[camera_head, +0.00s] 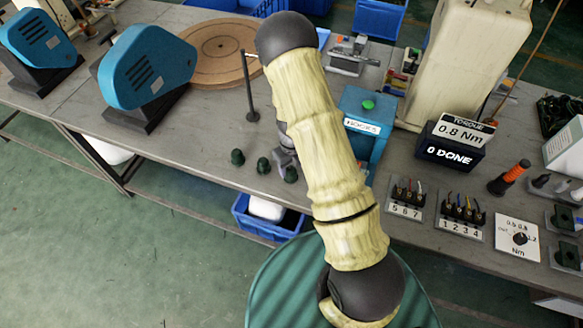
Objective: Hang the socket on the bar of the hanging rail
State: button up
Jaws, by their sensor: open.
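Several small dark green pieces, which look like the sockets, stand on the grey bench near its front edge: one at the left (237,157), one in the middle (263,165) and one at the right (291,174). A thin dark upright post (249,88) on a round foot stands behind them. My gripper (285,158) shows only as a grey part at the left edge of my arm, close above the right piece. It is open; its fingertips are mostly hidden.
A round wooden board (208,52) and blue machines (148,66) are at the left. A blue HOOKS box (365,125) and a torque display (452,146) stand right of my arm. A blue bin (262,217) is below the bench edge. Bench left of the pieces is clear.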

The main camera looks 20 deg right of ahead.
aim_at(292, 171)
notch_tip(292, 171, up, 10)
jog(key=shift+r, duration=0.25)
dwell(0.5)
jog(key=s+r+n+t, duration=0.1)
jog(key=s+r+n, duration=0.6)
jog(key=n, duration=0.9)
jog(key=s+r+n+t, duration=0.1)
jog(key=s+r+n, duration=0.6)
jog(key=n, duration=0.9)
jog(key=shift+s+r+t, duration=0.2)
jog(key=shift+r+t, duration=0.1)
jog(key=shift+r, duration=0.55)
